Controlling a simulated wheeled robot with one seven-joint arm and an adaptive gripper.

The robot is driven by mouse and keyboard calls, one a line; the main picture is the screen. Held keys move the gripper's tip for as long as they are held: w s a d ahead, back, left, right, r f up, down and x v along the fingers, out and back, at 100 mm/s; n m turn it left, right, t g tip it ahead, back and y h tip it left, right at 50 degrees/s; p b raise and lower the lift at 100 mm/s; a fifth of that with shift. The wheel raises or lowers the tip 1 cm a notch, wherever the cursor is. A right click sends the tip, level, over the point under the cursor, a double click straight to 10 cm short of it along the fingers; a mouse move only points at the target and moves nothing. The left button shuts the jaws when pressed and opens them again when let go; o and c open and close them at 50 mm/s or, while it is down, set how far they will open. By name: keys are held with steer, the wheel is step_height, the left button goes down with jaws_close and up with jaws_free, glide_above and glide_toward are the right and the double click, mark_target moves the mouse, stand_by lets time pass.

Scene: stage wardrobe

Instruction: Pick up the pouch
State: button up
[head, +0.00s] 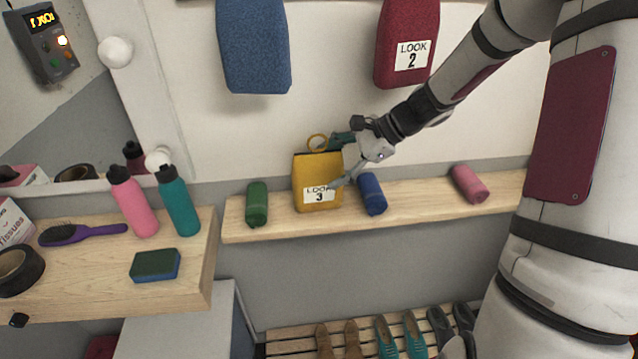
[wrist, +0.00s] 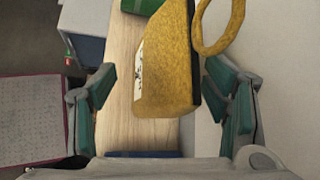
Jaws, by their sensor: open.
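The yellow pouch (head: 317,175) stands upright on the wooden wall shelf, with a "LOOK 3" label on its front and a ring loop at its top. In the wrist view the pouch (wrist: 168,62) lies between the two open fingers, seen from above, with its loop (wrist: 222,22) at the upper right. My gripper (head: 345,163) is at the pouch's right side in the head view. It is open, with one finger in front of the pouch and one behind toward the wall. In the wrist view my gripper (wrist: 160,100) shows a gap on the label side.
On the wooden shelf (head: 420,196), a green roll (head: 257,204) is left of the pouch, and a blue roll (head: 372,193) is close at its right. A pink roll (head: 470,183) lies farther right. Blue (head: 254,45) and red (head: 406,40) hanging pieces are above.

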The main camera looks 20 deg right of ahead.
mark_target(325, 162)
steer(key=x, duration=0.4)
steer(key=shift+w+a+r, duration=0.1)
steer(key=shift+a, duration=0.15)
steer(key=shift+c, duration=0.4)
steer(key=c, duration=1.4)
steer(key=shift+o, duration=0.2)
steer(key=shift+r, duration=0.75)
steer(key=s+a, duration=0.3)
steer(key=s, duration=1.4)
steer(key=shift+s+a, duration=0.25)
steer(key=shift+s, duration=0.1)
